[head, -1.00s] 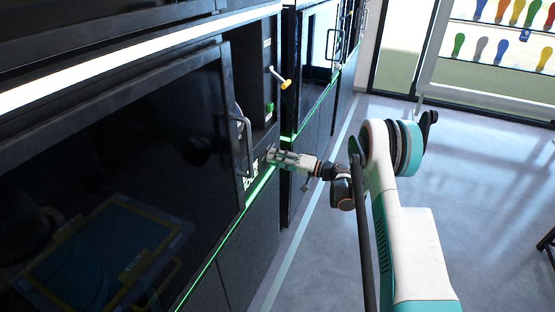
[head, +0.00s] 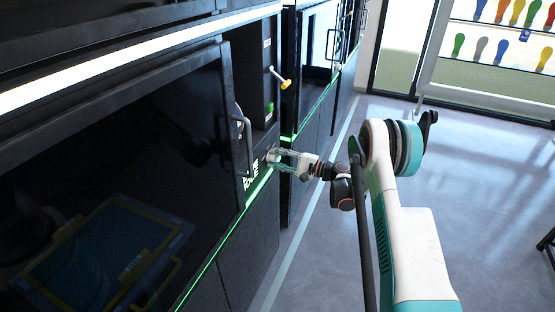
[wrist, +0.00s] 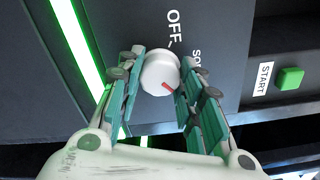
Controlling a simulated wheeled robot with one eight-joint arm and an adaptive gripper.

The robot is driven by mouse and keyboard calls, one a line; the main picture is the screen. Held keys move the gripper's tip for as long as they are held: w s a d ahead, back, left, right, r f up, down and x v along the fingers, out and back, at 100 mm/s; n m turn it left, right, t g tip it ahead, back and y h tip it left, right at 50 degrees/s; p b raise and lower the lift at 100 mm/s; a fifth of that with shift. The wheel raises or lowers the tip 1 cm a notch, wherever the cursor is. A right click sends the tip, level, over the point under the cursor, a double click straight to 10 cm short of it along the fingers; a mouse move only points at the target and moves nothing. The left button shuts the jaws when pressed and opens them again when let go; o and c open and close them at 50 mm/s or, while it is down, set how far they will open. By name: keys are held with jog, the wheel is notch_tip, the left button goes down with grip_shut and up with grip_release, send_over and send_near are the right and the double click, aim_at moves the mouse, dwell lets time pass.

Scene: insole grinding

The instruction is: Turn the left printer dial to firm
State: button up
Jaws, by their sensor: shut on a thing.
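The dial (wrist: 160,74) is a round white knob on the dark printer panel, with a short red mark that points to the lower right in the wrist view. The printed "OFF" label (wrist: 173,28) is just above it, and a partly hidden label starting "SO" (wrist: 197,58) is to its right. Any further labels are hidden behind the right finger. My gripper (wrist: 159,77) has one teal finger on each side of the dial and is shut on it. In the head view my gripper (head: 282,160) reaches the panel, where the dial is small.
A green button (wrist: 291,79) beside a "START" label is on the right in the wrist view. In the head view the printer door handle (head: 246,145) is left of my gripper, and a yellow-tipped lever (head: 285,84) is above. The floor (head: 480,190) on the right is open.

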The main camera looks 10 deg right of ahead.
jog(key=shift+m, duration=0.7)
jog(key=o, duration=1.1)
jog(key=shift+c, duration=0.2)
jog(key=shift+d, duration=0.1)
jog(key=v, duration=1.2)
